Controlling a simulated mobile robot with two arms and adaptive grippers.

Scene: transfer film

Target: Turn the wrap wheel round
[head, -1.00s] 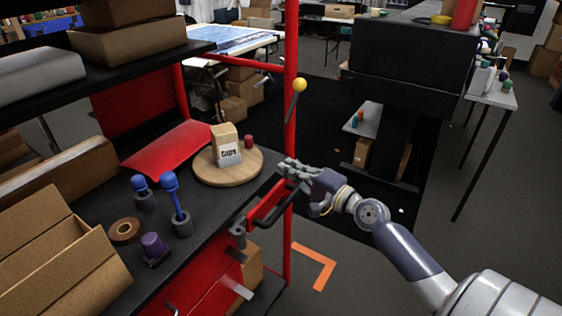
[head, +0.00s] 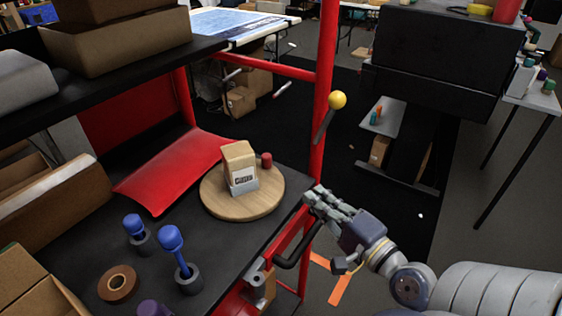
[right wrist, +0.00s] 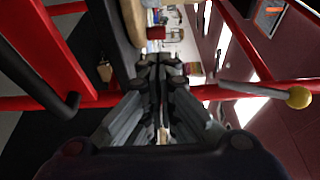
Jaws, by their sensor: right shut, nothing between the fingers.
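The wrap wheel (head: 218,210) is a round, flat wooden disc on the dark bench top. A tan box with a white label (head: 240,168) and a small red cylinder (head: 266,160) stand on it. My right gripper (head: 309,194) is just right of the disc's rim, by the bench edge; a small gap seems to show between them. In the right wrist view the gripper (right wrist: 159,60) is shut and empty, its tips pointing toward the small red cylinder (right wrist: 156,32). My left gripper is not in view.
A red upright post (head: 325,90) and a lever with a yellow knob (head: 337,100) stand close behind my right gripper. A black handle (head: 298,246) is below it. Blue-topped tools (head: 172,240), a brown tape roll (head: 118,284) and a red curved sheet (head: 170,172) are on the bench.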

